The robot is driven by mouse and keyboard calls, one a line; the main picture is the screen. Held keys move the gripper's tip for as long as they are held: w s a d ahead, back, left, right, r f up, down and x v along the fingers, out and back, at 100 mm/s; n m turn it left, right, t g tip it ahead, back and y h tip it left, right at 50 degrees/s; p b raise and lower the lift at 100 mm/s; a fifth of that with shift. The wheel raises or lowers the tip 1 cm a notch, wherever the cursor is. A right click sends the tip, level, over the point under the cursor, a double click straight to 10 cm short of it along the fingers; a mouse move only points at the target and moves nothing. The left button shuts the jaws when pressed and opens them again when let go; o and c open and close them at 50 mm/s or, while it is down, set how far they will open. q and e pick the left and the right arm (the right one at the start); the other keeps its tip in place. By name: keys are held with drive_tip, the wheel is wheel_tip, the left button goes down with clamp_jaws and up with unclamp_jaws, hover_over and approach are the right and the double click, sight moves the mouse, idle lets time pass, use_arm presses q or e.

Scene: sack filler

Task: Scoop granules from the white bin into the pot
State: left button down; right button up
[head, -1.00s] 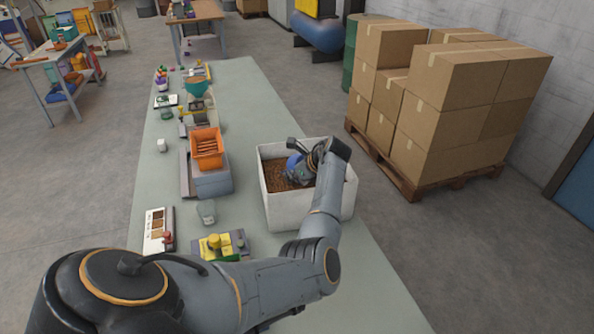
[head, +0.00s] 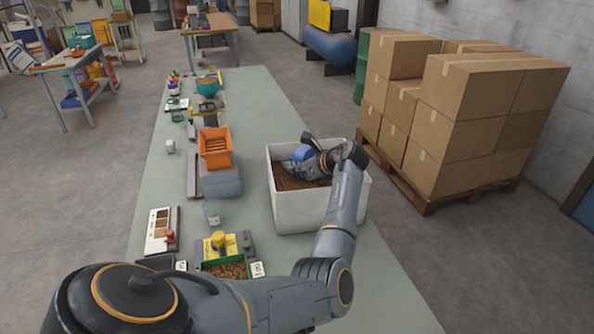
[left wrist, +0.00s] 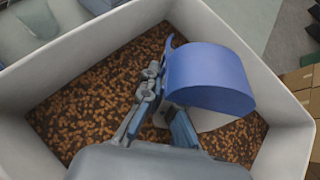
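The white bin (head: 305,212) stands on the long bench and holds brown granules (left wrist: 85,105). My left gripper (left wrist: 160,105) is inside the bin opening with a blue scoop (left wrist: 210,78). In the head view the scoop (head: 302,153) shows near the bin's back rim, just over the granules. The fingers appear shut on the scoop's handle, which is mostly hidden; I cannot see into the scoop. A round teal vessel (head: 207,88) stands at the bench's far end; I cannot tell whether it is the pot. My right gripper is not in view.
An orange hopper (head: 215,148) on a grey unit stands left of the bin. A clear cup (head: 211,212), a yellow-topped device (head: 218,240) and a green tray of granules (head: 228,268) are nearer. Stacked boxes (head: 460,120) stand right of the bench.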

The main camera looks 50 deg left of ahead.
use_arm(q)
drive_tip(key=shift+y, duration=0.6)
drive_tip(key=r+p, duration=0.1)
drive_tip(key=d+r+p, duration=0.1)
drive_tip(key=r+p, duration=0.1)
drive_tip(key=d+r+p, duration=0.1)
drive_tip(key=r, duration=0.1)
drive_tip(key=shift+r, duration=0.25)
wheel_tip(320, 180, up, 6)
drive_tip(key=d+y+p, duration=0.1)
drive_tip(key=d+p, duration=0.1)
drive_tip(key=p, duration=0.4)
drive_tip(key=shift+d, duration=0.15)
drive_tip(key=shift+s, duration=0.1)
